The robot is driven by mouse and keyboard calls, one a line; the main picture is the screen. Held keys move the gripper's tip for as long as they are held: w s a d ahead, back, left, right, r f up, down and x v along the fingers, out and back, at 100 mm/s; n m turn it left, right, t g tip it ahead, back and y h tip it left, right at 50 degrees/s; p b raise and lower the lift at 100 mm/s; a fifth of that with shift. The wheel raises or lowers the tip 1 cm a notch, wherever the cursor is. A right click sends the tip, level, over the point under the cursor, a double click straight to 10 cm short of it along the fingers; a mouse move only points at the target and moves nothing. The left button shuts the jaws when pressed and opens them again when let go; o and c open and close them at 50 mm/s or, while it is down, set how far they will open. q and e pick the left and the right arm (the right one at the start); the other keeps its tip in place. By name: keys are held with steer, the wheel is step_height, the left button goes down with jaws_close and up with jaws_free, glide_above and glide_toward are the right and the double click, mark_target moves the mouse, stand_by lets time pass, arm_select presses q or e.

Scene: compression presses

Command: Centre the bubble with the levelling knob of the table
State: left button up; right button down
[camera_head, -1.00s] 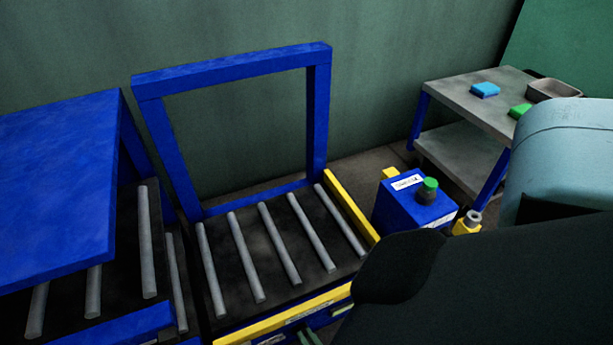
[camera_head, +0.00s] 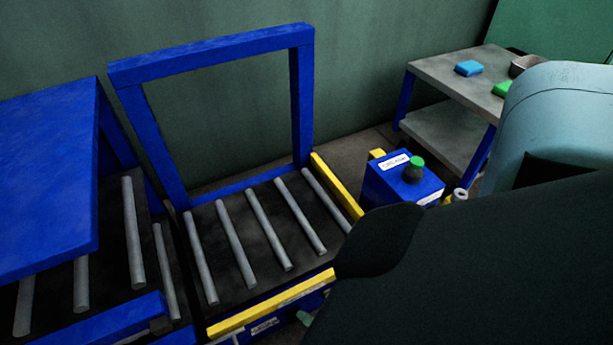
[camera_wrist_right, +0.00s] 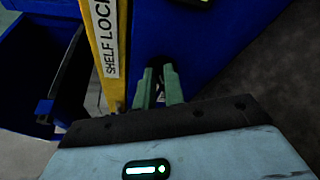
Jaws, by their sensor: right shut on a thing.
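The roller table (camera_head: 240,295) has a blue frame, grey rollers and a yellow front bar. My right gripper's green fingers (camera_head: 305,318) are at its front, partly hidden by my dark arm in the head view. In the right wrist view, my right gripper (camera_wrist_right: 158,84) is shut on a small dark part at the blue face (camera_wrist_right: 235,45), which appears to be the levelling knob; the fingers mostly hide it. A dark piece with a yellow-green strip (camera_wrist_right: 200,2) is cut off at the top edge; I cannot make out a bubble. My left gripper is not in view.
A yellow strip with a "SHELF LOCK" label (camera_wrist_right: 105,40) stands left of the fingers. A blue box with a green button (camera_head: 417,163) stands right of the table. A grey cart (camera_head: 440,75) holds blue and green blocks. A blue-topped unit (camera_head: 45,180) is at left.

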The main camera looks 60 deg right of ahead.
steer(key=shift+s+f+m+t, duration=0.15)
steer(key=shift+f+m+t, duration=0.3)
steer(key=shift+m, duration=0.7)
steer(key=shift+s+f+m+t, duration=0.15)
steer(key=shift+f+m+t, duration=0.25)
steer(key=shift+m, duration=0.75)
steer(key=shift+w+d+r, duration=0.1)
steer(key=shift+d+r, duration=0.05)
steer(key=c, duration=1.5)
jaws_free()
steer(key=shift+t, duration=0.25)
steer(key=shift+w+r, duration=0.1)
